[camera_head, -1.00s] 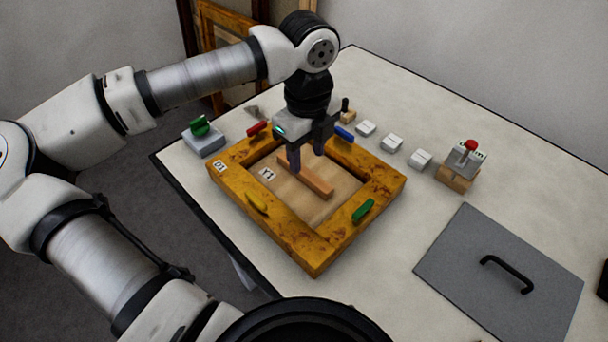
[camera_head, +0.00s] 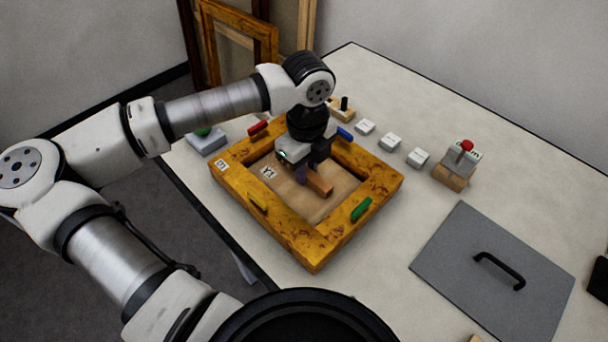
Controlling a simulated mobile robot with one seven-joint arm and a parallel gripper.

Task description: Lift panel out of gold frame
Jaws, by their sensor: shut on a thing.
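The gold frame (camera_head: 235,203) lies flat on the table, with a "01" label at its left corner and red, yellow, green and blue tabs on its sides. The brown panel (camera_head: 327,208) lies inside the frame opening and has a label near its left corner. A wooden bar (camera_head: 320,184) runs across the panel's middle. My gripper (camera_head: 303,178) is low over the panel, shut on the wooden bar. The gripper and wrist hide the bar's far part and the far inner edge of the frame.
A grey board with a black handle (camera_head: 445,265) lies at the right. Several small white blocks (camera_head: 390,141) and a stand with a red knob (camera_head: 459,160) are behind the frame. A grey box with a green knob (camera_head: 206,143) is at the left. More frames lean by the wall (camera_head: 235,35).

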